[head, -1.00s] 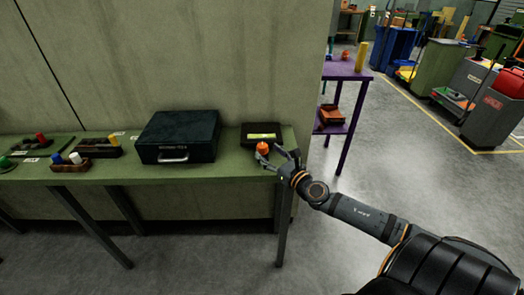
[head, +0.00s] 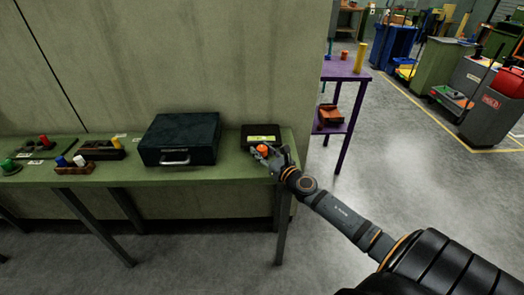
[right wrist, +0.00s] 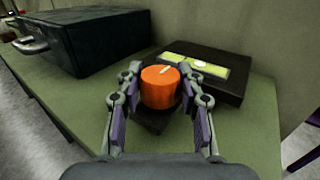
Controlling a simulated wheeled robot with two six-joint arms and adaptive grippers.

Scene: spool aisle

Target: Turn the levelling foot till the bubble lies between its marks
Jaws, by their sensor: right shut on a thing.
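The levelling foot is an orange round knob (head: 263,151) at the front of a black level block (head: 247,131) on the green bench. In the right wrist view the knob (right wrist: 160,90) has a pale line on its top. My right gripper (head: 269,155) is shut on the knob, a finger on either side; it also shows in the right wrist view (right wrist: 160,95). The block's yellow-green vial (right wrist: 192,64) holds a pale bubble (right wrist: 199,63) near its middle. The marks are too small to place the bubble against them. My left gripper is out of view.
A dark case (head: 180,137) with a handle stands left of the block on the bench (head: 225,170). Small trays with coloured pegs (head: 75,166) lie farther left. A wall rises behind. A purple table (head: 343,70) stands beyond the bench's right end.

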